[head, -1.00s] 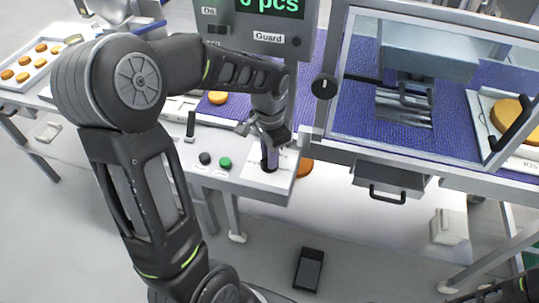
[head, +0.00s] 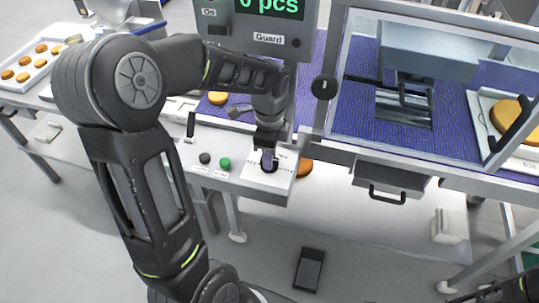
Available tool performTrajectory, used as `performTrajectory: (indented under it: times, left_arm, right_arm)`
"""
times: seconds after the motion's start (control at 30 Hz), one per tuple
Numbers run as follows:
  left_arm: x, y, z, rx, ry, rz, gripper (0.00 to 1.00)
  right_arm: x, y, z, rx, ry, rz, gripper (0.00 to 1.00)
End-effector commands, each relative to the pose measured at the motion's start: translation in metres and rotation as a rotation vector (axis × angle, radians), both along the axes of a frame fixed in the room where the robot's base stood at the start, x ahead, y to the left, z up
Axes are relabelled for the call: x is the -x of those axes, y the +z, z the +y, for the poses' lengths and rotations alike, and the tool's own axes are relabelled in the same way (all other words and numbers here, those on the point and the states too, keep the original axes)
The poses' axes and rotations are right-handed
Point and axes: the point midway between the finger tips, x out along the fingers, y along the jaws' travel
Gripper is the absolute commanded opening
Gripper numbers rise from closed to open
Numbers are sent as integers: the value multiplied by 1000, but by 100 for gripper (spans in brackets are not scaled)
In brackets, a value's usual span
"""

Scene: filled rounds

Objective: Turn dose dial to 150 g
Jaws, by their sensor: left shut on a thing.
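The dose dial (head: 269,170) is a dark round knob on a white labelled plate (head: 258,183) at the right end of the control panel. My left gripper (head: 268,162) points down onto it from above and is shut on it. The fingers and wrist cover much of the dial, and its scale marks are too small to read. My right gripper is out of view; only a dark piece of my right arm shows at the bottom right corner.
A black and a green button (head: 225,163) and a black lever (head: 190,125) are on the panel left of the dial. A display (head: 270,8) reads "0 pcs" above. A clear guard (head: 330,60) stands over the blue belt (head: 355,110) at right.

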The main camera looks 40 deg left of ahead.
Motion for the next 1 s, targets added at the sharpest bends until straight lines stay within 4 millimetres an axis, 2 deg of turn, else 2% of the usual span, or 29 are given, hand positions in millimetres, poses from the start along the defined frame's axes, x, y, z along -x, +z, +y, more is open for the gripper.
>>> performTrajectory:
  times: [0.57, 0.6, 0.83, 1.0]
  left_arm:
    - [-1, 1, 0, -1, -46, -3, 0]
    - [-1, 1, 0, -1, -46, -3, 21]
    - [-1, 0, 0, -1, -44, -2, 40]
    - [0, 0, 0, 0, -44, -1, 40]
  right_arm:
    - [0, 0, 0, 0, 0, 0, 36]
    - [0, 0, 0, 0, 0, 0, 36]
    - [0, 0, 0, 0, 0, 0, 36]
    - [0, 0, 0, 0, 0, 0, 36]
